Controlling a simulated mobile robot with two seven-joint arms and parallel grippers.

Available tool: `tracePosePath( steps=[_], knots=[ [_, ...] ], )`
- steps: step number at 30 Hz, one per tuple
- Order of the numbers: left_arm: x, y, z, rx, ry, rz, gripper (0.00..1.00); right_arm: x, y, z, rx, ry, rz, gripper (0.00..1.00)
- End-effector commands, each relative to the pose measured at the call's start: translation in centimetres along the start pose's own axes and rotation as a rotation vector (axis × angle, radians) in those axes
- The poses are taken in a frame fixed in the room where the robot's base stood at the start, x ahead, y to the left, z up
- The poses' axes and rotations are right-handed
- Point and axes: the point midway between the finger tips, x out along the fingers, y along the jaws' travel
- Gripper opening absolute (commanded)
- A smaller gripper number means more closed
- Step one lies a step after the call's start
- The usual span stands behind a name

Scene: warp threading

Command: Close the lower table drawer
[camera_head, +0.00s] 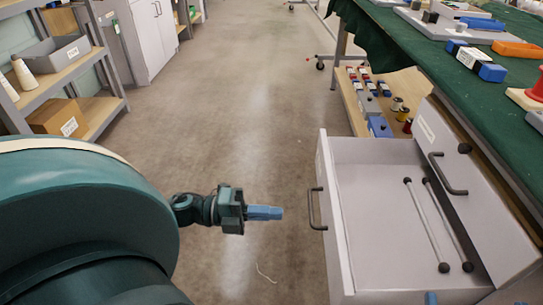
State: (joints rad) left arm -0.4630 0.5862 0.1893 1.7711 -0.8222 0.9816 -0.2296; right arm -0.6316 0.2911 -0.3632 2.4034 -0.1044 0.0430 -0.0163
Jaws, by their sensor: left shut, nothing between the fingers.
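The lower table drawer (333,240) is pulled out on the right, its pale grey front facing left. Its dark bar handle (312,208) sticks out from that front. Two pale rods with black ball ends (425,220) lie inside the drawer. My left gripper (280,213) has blue fingers, shut and empty, pointing right. In the picture it is just left of the handle, with a small gap between them.
The closed upper drawer has its own handle (447,174). The green-covered table (500,112) stands above, with tools on it. A low wooden shelf (352,112) holds spools and small boxes. Storage shelves (86,58) stand at the left. Floor (240,110) between is mostly clear.

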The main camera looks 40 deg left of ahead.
Motion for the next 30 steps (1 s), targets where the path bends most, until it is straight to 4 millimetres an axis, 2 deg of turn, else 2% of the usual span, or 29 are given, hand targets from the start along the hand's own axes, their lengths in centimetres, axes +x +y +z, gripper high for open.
tracePosePath(
  steps=[1, 6, 13, 19, 30],
  knots=[
    [1.3, 0.1, 0.0, 0.004, 0.002, -0.006, 0.00, 0.0, -0.1, 0.2, 0.005, 0.005, -0.002, 0.93],
    [5.0, 0.1, 0.1, 0.005, 0.001, -0.005, 0.00, 0.1, -0.2, 0.3, 0.025, 0.014, -0.006, 0.93],
    [8.8, 0.0, 0.0, 0.004, 0.001, -0.004, 0.00, 0.1, -0.3, 0.2, 0.048, 0.028, -0.010, 0.93],
    [10.2, 0.0, 0.0, 0.000, 0.000, -0.003, 0.00, 0.1, -0.3, 0.3, 0.061, 0.029, -0.011, 0.93],
    [10.3, -0.1, 0.0, 0.001, 0.000, -0.002, 0.00, 0.2, -0.4, 0.1, 0.061, 0.031, -0.013, 0.93]
  ],
)
